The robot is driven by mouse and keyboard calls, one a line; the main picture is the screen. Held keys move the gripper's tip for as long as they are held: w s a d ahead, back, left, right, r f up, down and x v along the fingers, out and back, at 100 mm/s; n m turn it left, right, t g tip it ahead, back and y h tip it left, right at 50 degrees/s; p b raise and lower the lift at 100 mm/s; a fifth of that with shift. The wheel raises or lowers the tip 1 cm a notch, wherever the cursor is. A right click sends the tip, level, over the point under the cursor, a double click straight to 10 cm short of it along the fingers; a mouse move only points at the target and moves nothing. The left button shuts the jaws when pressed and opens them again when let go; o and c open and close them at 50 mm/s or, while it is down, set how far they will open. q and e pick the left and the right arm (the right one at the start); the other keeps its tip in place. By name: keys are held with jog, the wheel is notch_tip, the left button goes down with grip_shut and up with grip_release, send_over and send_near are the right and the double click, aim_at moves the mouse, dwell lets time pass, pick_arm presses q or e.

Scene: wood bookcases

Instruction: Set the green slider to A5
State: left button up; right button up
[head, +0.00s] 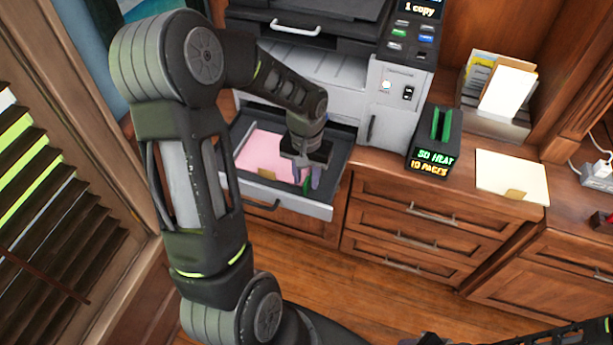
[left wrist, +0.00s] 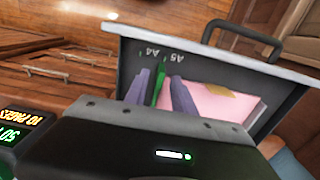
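The green slider (left wrist: 160,88) stands upright in the open paper tray (left wrist: 225,52), near the tray's front wall. In the left wrist view its top lies near the A4 and A5 marks on that wall; I cannot tell exactly which it lines up with. My left gripper (head: 307,176) reaches down into the tray (head: 322,210). Its two purple-grey fingers (left wrist: 160,95) stand apart, one on each side of the slider, with small gaps showing. In the head view the slider is mostly hidden by the fingers. My right gripper's fingers do not show.
Pink paper (head: 265,155) lies in the tray beside the fingers. The printer (head: 345,75) stands behind. To its right are a black box with green slots (head: 435,145), a paper stack (head: 510,175) and a document holder (head: 495,95). Window blinds (head: 50,190) are at left.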

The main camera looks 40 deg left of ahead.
pick_arm(q)
notch_tip(320, 180, up, 8)
jog(key=shift+f+b, duration=0.25)
jog(key=shift+b, duration=0.05)
jog(key=shift+d+f, duration=0.1)
dwell(0.5)
